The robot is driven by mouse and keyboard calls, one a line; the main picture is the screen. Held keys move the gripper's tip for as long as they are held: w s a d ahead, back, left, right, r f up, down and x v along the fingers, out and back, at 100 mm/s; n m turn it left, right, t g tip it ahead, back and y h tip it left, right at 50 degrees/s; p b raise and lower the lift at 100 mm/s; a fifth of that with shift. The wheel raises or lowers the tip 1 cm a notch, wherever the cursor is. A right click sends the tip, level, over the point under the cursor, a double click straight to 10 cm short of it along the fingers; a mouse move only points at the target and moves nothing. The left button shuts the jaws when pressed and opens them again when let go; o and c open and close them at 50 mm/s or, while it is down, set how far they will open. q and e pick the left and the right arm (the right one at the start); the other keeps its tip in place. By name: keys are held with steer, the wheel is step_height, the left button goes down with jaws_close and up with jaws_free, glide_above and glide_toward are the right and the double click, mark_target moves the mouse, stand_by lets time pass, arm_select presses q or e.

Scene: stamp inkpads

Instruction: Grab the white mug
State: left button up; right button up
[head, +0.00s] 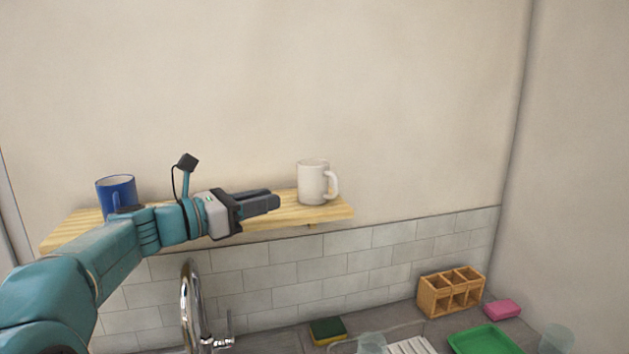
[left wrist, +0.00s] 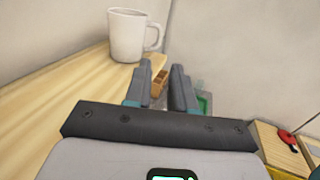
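The white mug (head: 313,181) stands upright near the right end of the wooden shelf (head: 330,210), with its handle to the right. It also shows in the left wrist view (left wrist: 127,37), ahead and to the left of the fingers. My left gripper (head: 276,201) is in front of the shelf, to the left of the mug and apart from it. In the left wrist view its two fingers (left wrist: 160,85) stand apart with nothing between them close by. My right gripper is in neither view.
A blue mug (head: 117,192) stands at the shelf's left end, partly behind my left arm. Below are a faucet (head: 188,305), a sponge (head: 327,331), a wooden compartment box (head: 451,293), a pink block (head: 502,309) and a green tray (head: 484,341). The wall is close behind the shelf.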

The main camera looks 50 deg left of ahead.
mark_target(307, 191)
arm_select(q)
steer(key=w+p, duration=0.1)
steer(key=w, duration=0.3)
steer(key=w+d+p, duration=0.1)
steer(key=w+p, duration=0.1)
steer(key=w, duration=0.3)
steer(key=w+d+p, duration=0.1)
steer(key=w, duration=0.4)
steer(key=shift+d+f, duration=0.2)
steer(key=shift+f, duration=0.15)
steer(key=shift+w+a+f+p, duration=0.1)
steer(key=shift+w+p, duration=0.15)
steer(key=shift+p, duration=0.05)
steer(key=shift+s, duration=0.15)
steer(key=shift+c, duration=0.3)
jaws_close()
